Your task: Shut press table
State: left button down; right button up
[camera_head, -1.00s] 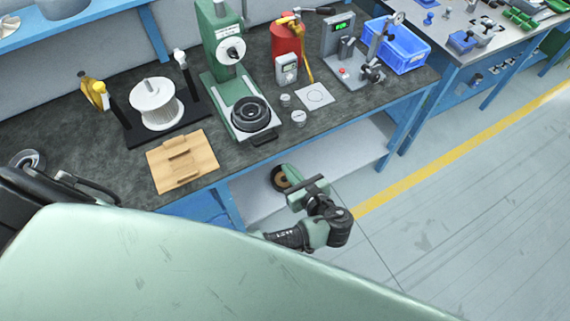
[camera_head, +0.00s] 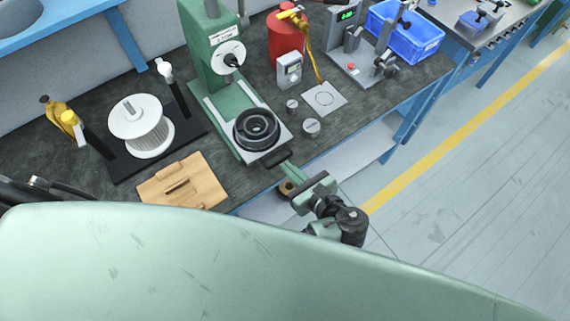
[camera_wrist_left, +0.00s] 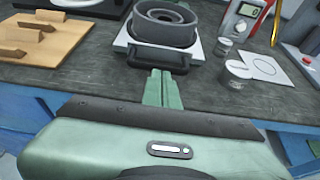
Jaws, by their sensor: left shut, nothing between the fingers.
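The green press (camera_head: 215,60) stands on the bench. Its light grey press table (camera_head: 279,138) sits at the front end of the green rails, drawn out towards the bench's front edge. A dark round ring-shaped part (camera_head: 256,128) rests on it. A black handle (camera_head: 274,157) is on the table's front; it also shows in the left wrist view (camera_wrist_left: 150,61). My left gripper (camera_head: 285,168) is shut and empty just in front of the handle. In the left wrist view its fingers (camera_wrist_left: 161,78) point at the handle; I cannot tell whether they touch it. My right gripper is not in view.
Left are a wooden board (camera_head: 180,184) and a white spool (camera_head: 142,128) on a black stand. Right of the table are small metal weights (camera_head: 311,127), a marked white plate (camera_head: 324,98) and a grey meter (camera_head: 289,68). A blue bin (camera_head: 405,35) stands farther right.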

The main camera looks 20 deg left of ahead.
aim_at(264, 135)
pick_arm(q)
jog(key=shift+d, duration=0.1)
jog(key=shift+r, duration=0.1)
jog(key=w+a+p, duration=0.3)
jog(key=a, duration=0.1)
jog(key=shift+a+r, duration=0.1)
jog(key=shift+r, duration=0.25)
jog(key=w+a, duration=0.1)
jog(key=a, duration=0.1)
jog(key=w+a+p, duration=0.1)
jog(key=w+a, duration=0.1)
jog(key=w+a+p, duration=0.1)
jog(key=w+a, duration=0.1)
jog(key=shift+w+a+f, duration=0.1)
jog(key=shift+a+f, duration=0.15)
jog(key=shift+f, duration=0.1)
jog(key=shift+d+r, duration=0.1)
jog(key=b+v, duration=0.1)
jog(key=v, duration=0.7)
jog(key=shift+f, duration=0.2)
